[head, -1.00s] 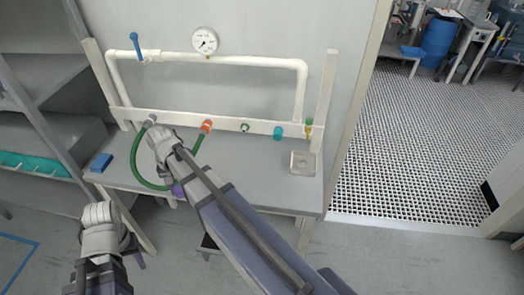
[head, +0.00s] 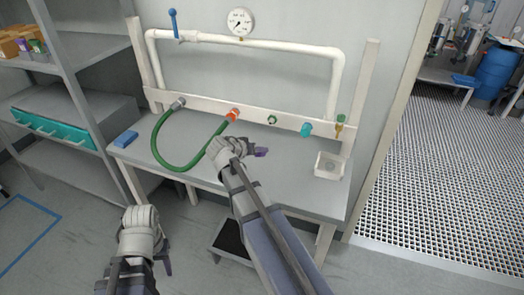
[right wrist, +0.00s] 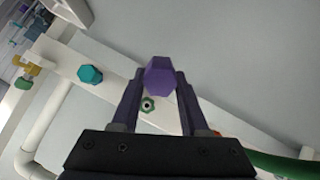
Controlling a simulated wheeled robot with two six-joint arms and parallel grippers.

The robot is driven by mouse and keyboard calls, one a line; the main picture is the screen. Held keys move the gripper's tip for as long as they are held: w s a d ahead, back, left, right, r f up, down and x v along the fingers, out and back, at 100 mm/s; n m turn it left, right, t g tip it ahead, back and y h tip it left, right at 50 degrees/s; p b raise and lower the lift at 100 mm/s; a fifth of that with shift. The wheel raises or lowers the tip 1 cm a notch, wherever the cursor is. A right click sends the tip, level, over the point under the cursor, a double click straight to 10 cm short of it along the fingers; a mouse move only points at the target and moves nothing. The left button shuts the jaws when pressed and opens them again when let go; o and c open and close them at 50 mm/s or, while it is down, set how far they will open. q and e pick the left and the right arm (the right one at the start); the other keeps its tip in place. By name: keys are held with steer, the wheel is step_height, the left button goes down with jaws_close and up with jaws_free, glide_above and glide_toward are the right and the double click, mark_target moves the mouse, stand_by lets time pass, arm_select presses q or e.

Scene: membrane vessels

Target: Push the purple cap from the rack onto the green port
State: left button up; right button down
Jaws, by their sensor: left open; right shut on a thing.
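The purple cap (right wrist: 160,77) is shut between the fingertips of my right gripper (right wrist: 158,88) in the right wrist view. In the head view, my right gripper (head: 257,152) is above the bench with its fingers pointing right, and the purple cap (head: 262,152) shows at their tips. The green port (head: 272,119) is on the white rail, between the orange and teal fittings. It also shows in the right wrist view (right wrist: 148,103), between the fingers and behind the cap, apart from it. My left gripper (head: 166,264) is open and empty at the lower left, in front of the bench.
A green hose (head: 165,163) loops from the grey fitting (head: 178,102) to the orange fitting (head: 232,114). A teal fitting (head: 306,129), a white tray (head: 330,166) and a blue block (head: 125,138) are nearby. White pipes and a gauge (head: 240,22) rise behind.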

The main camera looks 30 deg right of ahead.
mark_target(270, 122)
steer(key=w+d+r+n+t+h+b, duration=0.3)
steer(key=t+h+b, duration=0.1)
steer(key=t+b, duration=0.3)
steer(key=shift+w+d+r+b, duration=0.15)
steer(key=shift+w+d+b, duration=0.15)
steer(key=shift+b, duration=0.1)
steer(key=shift+x, duration=2.45)
steer(key=shift+x, duration=1.15)
steer(key=shift+c, duration=1.7)
jaws_free()
